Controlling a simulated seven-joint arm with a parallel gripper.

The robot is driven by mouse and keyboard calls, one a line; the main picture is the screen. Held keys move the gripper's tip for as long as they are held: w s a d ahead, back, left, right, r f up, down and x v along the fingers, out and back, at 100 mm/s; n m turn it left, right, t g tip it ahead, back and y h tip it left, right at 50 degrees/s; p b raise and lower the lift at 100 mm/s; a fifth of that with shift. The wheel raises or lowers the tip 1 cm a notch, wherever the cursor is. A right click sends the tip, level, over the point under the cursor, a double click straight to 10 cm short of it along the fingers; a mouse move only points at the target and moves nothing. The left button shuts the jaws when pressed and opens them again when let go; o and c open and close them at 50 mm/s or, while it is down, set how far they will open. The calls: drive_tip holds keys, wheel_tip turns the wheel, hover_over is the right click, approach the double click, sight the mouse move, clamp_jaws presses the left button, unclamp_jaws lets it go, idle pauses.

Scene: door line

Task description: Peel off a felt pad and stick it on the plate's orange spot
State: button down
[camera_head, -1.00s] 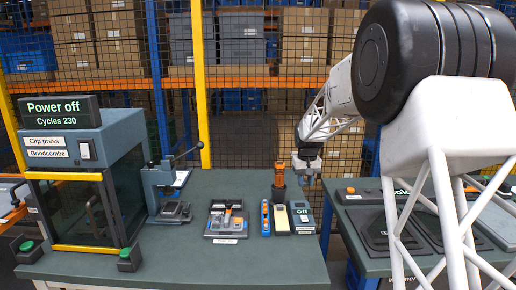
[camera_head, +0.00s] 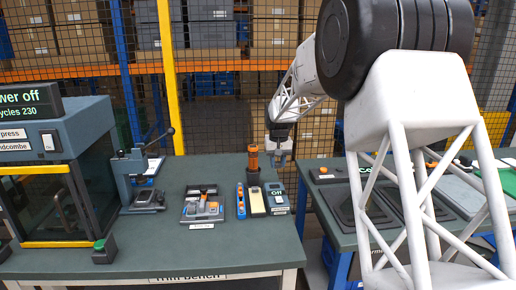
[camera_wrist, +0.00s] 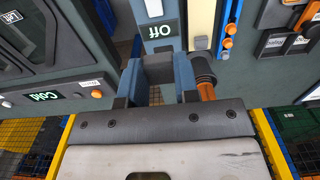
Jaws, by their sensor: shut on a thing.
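My gripper (camera_head: 280,152) hangs over the right end of the bench, just right of an upright orange-handled tool (camera_head: 253,160). In the wrist view my gripper's blue-grey fingers (camera_wrist: 158,78) are closed on a small dark grey piece between their tips. I cannot tell from its look whether this is a felt pad. The grey-blue box reading "Off" (camera_wrist: 160,30) lies just beyond the fingertips. The orange-handled tool (camera_wrist: 206,88) is close beside the right finger. I cannot make out a plate with an orange spot, nor a backing sheet of pads.
On the bench are a tray of grey and orange parts (camera_head: 201,222), a blue strip with orange dots (camera_head: 240,200), a cream block (camera_head: 257,202) and a lever press (camera_head: 140,180). A clip press (camera_head: 60,170) stands left. A second bench with dark panels (camera_head: 352,205) is right.

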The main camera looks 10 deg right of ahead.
drive_tip(key=w+a+f, duration=0.1)
drive_tip(key=a+f, duration=0.2)
drive_tip(key=a, duration=0.4)
drive_tip(key=w+a+f, duration=0.1)
drive_tip(key=a+f, duration=0.2)
drive_tip(key=a, duration=0.4)
hover_over(213, 205)
wheel_tip(213, 205, down, 4)
drive_tip(key=shift+s+d, duration=0.1)
drive_tip(key=shift+s, duration=0.05)
drive_tip(key=shift+f, duration=0.15)
drive_tip(key=shift+f, duration=2.7)
drive_tip(key=shift+f, duration=0.7)
drive_tip(key=c, duration=0.8)
unclamp_jaws()
drive_tip(key=shift+r, duration=0.15)
